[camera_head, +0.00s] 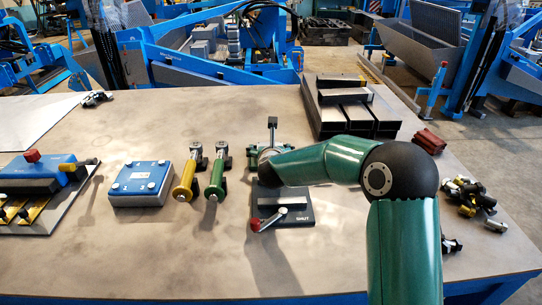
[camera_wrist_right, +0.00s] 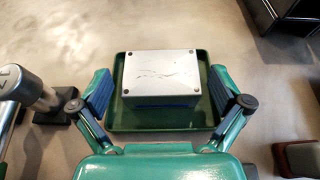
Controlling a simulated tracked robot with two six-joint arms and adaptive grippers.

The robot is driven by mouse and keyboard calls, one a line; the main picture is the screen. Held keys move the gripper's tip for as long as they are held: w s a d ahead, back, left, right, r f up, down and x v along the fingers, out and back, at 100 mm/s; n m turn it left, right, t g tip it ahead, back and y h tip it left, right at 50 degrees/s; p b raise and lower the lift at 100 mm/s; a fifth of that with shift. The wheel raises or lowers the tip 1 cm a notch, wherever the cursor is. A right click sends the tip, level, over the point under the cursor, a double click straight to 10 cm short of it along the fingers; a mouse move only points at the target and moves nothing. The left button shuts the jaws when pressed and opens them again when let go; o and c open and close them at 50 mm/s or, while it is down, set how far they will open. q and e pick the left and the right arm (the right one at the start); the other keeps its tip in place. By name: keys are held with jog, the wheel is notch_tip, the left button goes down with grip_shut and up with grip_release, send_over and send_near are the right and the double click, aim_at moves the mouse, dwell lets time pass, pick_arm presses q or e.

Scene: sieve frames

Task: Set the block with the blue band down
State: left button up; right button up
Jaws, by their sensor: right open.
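The block (camera_wrist_right: 161,74) shows in the right wrist view as a grey box with a screw at each corner of its top. A thin blue band (camera_wrist_right: 165,102) shows along its near lower side. It sits inside a dark green tray (camera_wrist_right: 160,121) with a raised rim. My right gripper (camera_wrist_right: 160,90) is open, with one finger on each side of the block and a gap to it on both sides. In the head view my right arm hides most of the block and tray.
A black fixture marked SHUT (camera_head: 295,216) with a red-tipped lever stands in front of the gripper. Yellow (camera_head: 185,180) and green (camera_head: 216,178) handled tools and a blue box (camera_head: 142,183) lie left. Dark metal channels (camera_head: 345,100) stand behind. Small loose parts (camera_head: 470,195) lie right.

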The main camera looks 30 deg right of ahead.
jog(key=b+v, duration=0.1)
jog(key=v, duration=0.9)
jog(key=shift+s, duration=0.15)
jog(key=shift+a, duration=0.1)
